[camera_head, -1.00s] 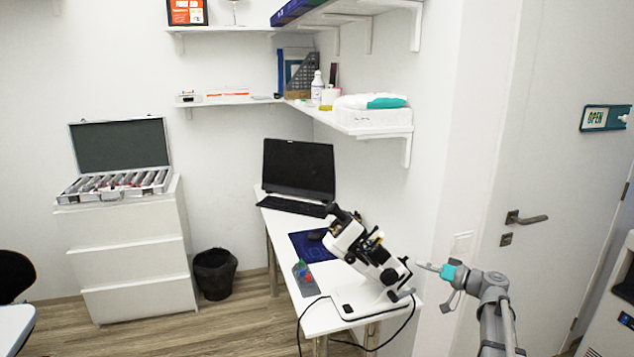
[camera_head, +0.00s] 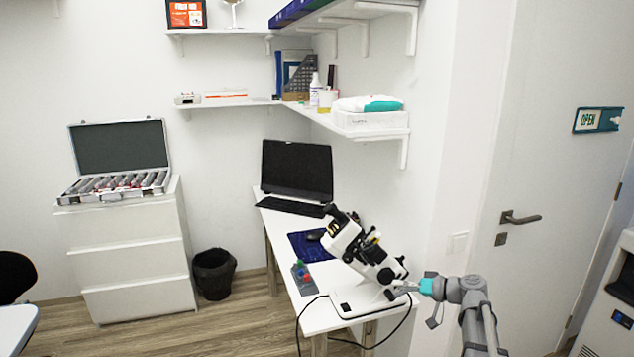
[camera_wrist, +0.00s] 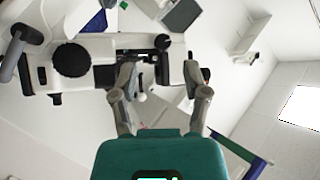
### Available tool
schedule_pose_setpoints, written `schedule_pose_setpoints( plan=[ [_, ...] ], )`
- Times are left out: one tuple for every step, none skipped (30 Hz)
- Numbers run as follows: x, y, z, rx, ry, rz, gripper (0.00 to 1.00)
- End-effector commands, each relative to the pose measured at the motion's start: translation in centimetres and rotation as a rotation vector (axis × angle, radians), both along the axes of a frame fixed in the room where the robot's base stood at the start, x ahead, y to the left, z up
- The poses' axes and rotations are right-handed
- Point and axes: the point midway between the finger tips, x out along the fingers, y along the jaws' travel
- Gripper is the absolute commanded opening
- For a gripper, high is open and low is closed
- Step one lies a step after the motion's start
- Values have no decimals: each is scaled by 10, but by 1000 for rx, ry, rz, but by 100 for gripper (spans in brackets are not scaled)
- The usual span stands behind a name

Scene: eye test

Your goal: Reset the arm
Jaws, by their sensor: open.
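My gripper (camera_head: 408,287) is at the right end of my arm's reach over the table, close beside the microscope in the head view. In the wrist view my gripper (camera_wrist: 165,80) has its two grey fingers apart, with nothing held between them. The white and black microscope (camera_head: 352,243) stands on the white table (camera_head: 284,232). In the wrist view the microscope (camera_wrist: 102,52) fills the space just beyond the fingers. Whether a finger touches it, I cannot tell.
A laptop (camera_head: 297,170) stands at the table's back, with a blue mat (camera_head: 306,246) and a small rack of coloured items (camera_head: 302,277) in front. Shelves (camera_head: 372,132) hang above. A door (camera_head: 540,150) is at the right. A black bin (camera_head: 213,273) stands on the floor.

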Motion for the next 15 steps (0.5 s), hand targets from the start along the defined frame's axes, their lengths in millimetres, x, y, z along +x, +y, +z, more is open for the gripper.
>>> schedule_pose_setpoints(
  plan=[
    [-7,9,-3,-24,29,11,60],
    [-11,14,-6,-39,50,16,60],
    [-16,21,-10,-64,79,25,60],
    [-21,26,-14,-85,106,31,60],
    [-26,32,-18,-109,133,37,60],
    [-34,39,-23,-142,172,46,60],
    [-39,44,-28,-168,202,50,60],
    [-45,49,-32,-195,232,53,60],
    [-53,55,-37,-231,270,56,60],
    [-58,58,-41,-258,297,58,60],
    [-64,62,-45,-285,326,59,60],
    [-72,67,-50,-323,363,59,60],
    [-79,69,-53,-351,389,58,60],
    [-84,72,-57,-380,415,56,60],
    [-92,75,-61,-419,450,51,60]
  ],
)
